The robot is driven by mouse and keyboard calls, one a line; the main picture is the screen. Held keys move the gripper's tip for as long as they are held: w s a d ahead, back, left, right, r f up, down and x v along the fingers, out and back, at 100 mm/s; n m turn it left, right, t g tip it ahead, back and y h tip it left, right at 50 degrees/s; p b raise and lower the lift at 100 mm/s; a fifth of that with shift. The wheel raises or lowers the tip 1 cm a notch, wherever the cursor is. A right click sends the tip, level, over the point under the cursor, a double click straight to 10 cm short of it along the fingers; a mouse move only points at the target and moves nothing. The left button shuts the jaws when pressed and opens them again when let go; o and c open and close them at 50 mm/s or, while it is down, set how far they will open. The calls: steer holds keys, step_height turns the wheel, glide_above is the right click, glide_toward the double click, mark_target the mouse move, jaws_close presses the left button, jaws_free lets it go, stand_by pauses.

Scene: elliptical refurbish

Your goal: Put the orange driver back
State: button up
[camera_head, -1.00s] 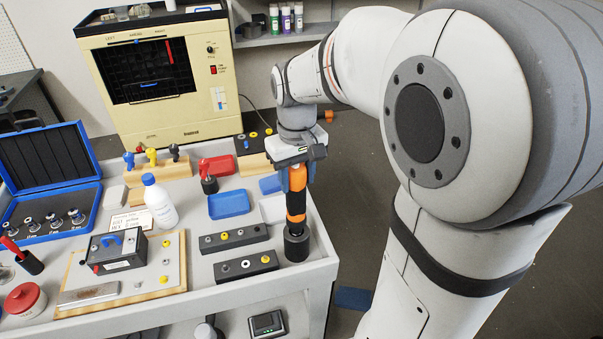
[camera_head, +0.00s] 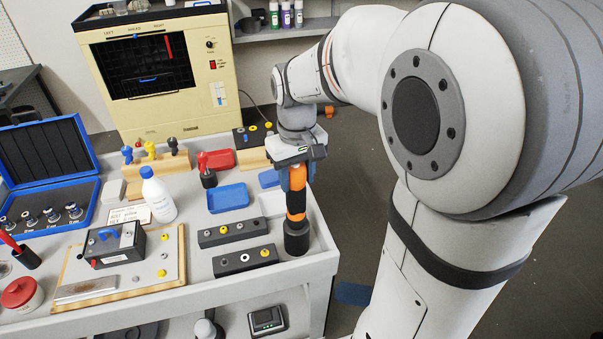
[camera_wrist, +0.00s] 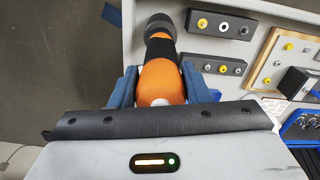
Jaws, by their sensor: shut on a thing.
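The orange driver (camera_head: 297,178) stands upright at the right front corner of the cart top, its orange handle banded with black. My gripper (camera_head: 296,170) is above it, with its fingers shut on the upper handle. In the wrist view the orange handle (camera_wrist: 161,84) lies between the two blue-grey fingers of my gripper (camera_wrist: 162,90). The driver's lower end meets a dark round cup (camera_head: 296,238), also seen in the wrist view (camera_wrist: 156,24). I cannot tell how deep the driver sits in it or whether it touches the bottom.
Two black blocks with knobs (camera_head: 245,260) lie just left of the cup. The cart's right edge (camera_head: 322,235) is close by.

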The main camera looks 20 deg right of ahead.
steer(key=shift+f, duration=0.3)
steer(key=o, duration=1.5)
steer(key=shift+c, duration=0.2)
steer(key=shift+r, duration=3.9)
